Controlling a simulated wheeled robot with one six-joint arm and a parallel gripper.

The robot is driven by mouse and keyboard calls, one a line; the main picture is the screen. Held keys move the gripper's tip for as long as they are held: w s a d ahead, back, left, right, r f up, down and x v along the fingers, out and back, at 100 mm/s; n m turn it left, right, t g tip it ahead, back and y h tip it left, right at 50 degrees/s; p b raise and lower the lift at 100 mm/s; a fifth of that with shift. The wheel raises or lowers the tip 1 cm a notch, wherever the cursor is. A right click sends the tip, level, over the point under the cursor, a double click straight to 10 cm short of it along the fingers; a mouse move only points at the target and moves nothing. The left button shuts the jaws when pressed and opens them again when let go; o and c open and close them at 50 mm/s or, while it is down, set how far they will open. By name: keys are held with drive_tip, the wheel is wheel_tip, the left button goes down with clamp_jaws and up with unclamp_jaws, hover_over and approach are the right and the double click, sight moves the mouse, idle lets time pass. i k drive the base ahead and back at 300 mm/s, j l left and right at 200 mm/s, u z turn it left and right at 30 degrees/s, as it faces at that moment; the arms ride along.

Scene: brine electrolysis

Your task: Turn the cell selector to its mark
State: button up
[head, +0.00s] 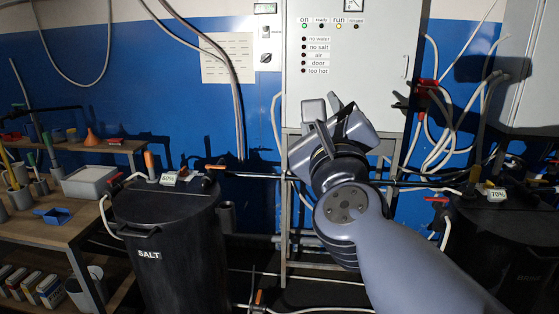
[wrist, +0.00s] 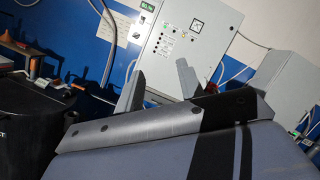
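A small grey plate with a black rotary knob (head: 266,58) is on the blue and white wall, just left of the tall grey cabinet. It looks like the cell selector; its pointer and mark are too small to read. The plate also shows in the wrist view (wrist: 137,33), up and left of the fingers. My gripper (head: 332,112) is in front of the cabinet's lower part, below and right of the knob and apart from it. In the wrist view its two fingers (wrist: 160,78) stand apart with nothing between them.
The grey cabinet (head: 350,85) has lit "on" and "run" lamps. A shelf (head: 70,232) with small items is at far left. Loose cables (head: 237,110) hang beside the knob. Another dark tank (head: 500,245) is at right.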

sight(264, 58)
drive_tip(key=i+j+u, duration=0.15)
drive_tip(key=i, duration=2.55)
